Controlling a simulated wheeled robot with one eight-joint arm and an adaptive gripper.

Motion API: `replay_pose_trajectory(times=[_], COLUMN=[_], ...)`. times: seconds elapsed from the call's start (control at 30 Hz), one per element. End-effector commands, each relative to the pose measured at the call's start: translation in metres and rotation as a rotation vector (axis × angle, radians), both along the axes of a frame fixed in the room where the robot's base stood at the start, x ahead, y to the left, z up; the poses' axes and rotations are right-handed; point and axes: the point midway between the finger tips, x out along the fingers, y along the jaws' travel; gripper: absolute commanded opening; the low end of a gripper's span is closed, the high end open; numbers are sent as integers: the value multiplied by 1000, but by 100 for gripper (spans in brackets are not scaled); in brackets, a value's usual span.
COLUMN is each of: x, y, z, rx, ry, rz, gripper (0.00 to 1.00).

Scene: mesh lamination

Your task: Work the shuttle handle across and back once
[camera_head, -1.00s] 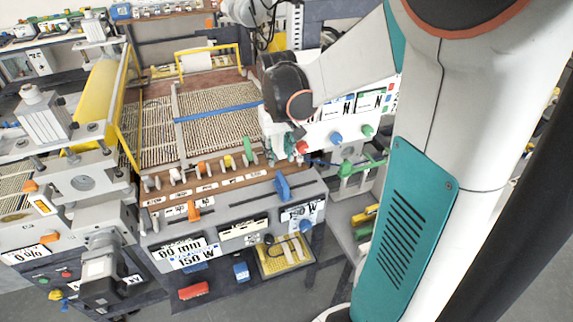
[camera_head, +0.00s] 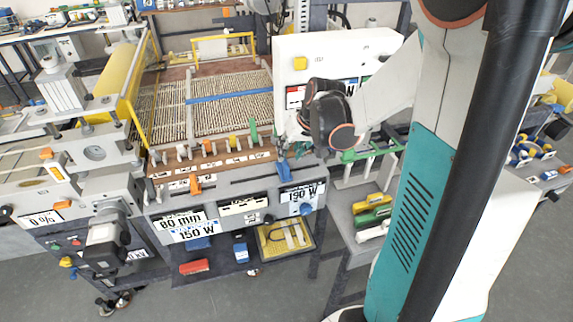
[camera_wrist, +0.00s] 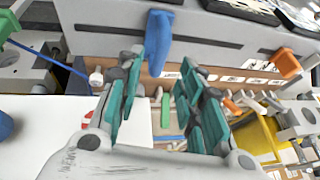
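A blue upright handle (camera_head: 283,170) stands at the front right edge of the machine, above the grey front panel. It also shows in the wrist view (camera_wrist: 158,42). I cannot tell for sure that it is the shuttle handle, as a green lever (camera_head: 253,132) and several other coloured levers stand in a row behind it. My gripper (camera_wrist: 160,68) has its teal fingers spread, with nothing held between them. The blue handle shows just beyond the fingertips, between them, and contact is not visible. In the head view my gripper (camera_head: 296,138) is partly hidden by the wrist, close above the handle.
A white control panel (camera_head: 310,55) rises behind my wrist. A yellow roller (camera_head: 112,80) and yellow guard are at the left. The woven mesh bed (camera_head: 230,110) lies behind the levers. A green-handled frame (camera_head: 365,155) is close on the right. Open floor is in front.

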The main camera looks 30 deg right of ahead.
Motion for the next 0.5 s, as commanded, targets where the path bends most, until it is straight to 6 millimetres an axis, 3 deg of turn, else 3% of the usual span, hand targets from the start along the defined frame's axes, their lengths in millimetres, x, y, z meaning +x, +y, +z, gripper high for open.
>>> replay_pose_trajectory(times=[0.03,0.2,0.5], x=[4,13,19], y=[1,2,3], z=[-13,-31,-41], rx=[0,0,0], ry=[0,0,0], rz=[1,0,0], gripper=[35,35,35])
